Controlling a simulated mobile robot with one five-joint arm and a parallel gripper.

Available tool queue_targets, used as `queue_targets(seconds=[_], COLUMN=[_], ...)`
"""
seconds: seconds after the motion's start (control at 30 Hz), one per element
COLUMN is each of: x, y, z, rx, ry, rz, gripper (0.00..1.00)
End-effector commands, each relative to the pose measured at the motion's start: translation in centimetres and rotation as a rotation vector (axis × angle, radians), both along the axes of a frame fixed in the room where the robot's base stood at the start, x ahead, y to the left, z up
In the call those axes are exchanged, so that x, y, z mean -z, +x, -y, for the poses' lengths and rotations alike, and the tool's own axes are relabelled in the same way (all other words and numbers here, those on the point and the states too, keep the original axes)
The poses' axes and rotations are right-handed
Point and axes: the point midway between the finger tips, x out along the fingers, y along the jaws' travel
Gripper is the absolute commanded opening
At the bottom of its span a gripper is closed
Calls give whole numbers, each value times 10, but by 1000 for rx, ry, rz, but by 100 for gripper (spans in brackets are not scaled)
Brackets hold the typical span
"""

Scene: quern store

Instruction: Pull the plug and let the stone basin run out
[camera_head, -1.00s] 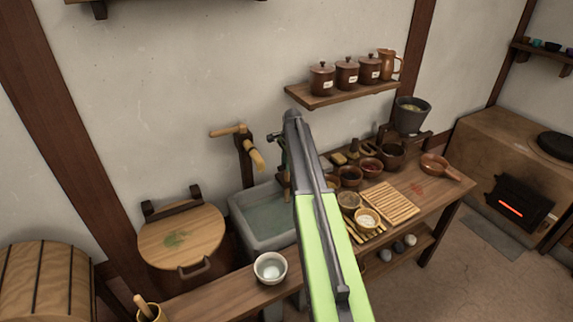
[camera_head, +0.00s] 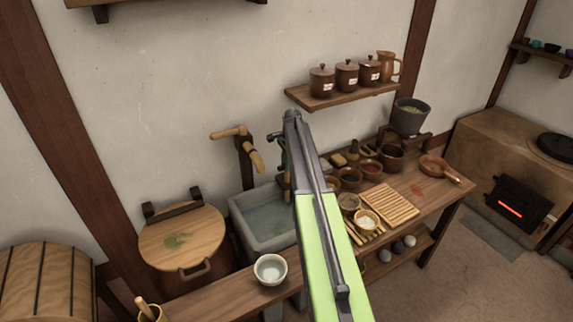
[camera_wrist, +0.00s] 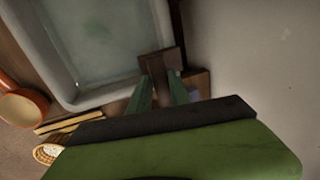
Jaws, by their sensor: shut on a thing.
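The grey stone basin (camera_head: 240,222) stands against the wall and holds pale greenish water (camera_head: 268,218). My arm hides its right side in the head view. The basin's rim also shows in the wrist view (camera_wrist: 45,62), with water inside (camera_wrist: 105,40). My gripper (camera_wrist: 160,88) is at the basin's corner in the wrist view, its green fingers shut on a brown wooden block (camera_wrist: 160,64). The block may be the plug, but its lower part and any drain hole are hidden. In the head view my gripper (camera_head: 284,160) is mostly behind my arm.
A wooden spout (camera_head: 253,158) stands behind the basin. A white bowl (camera_head: 270,268) sits on the counter in front. Bowls, tools and a slatted board (camera_head: 390,202) crowd the counter at right. A shelf (camera_head: 340,96) with jars hangs above.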

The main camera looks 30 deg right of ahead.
Motion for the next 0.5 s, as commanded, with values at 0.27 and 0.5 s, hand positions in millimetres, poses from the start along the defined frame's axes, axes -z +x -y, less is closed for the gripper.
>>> queue_targets(seconds=[0.27,0.5], x=[-31,-29], y=[2,3], z=[-1,-1], rx=[-1,-1], ry=[1,1], rz=[7,8], gripper=[0,28])
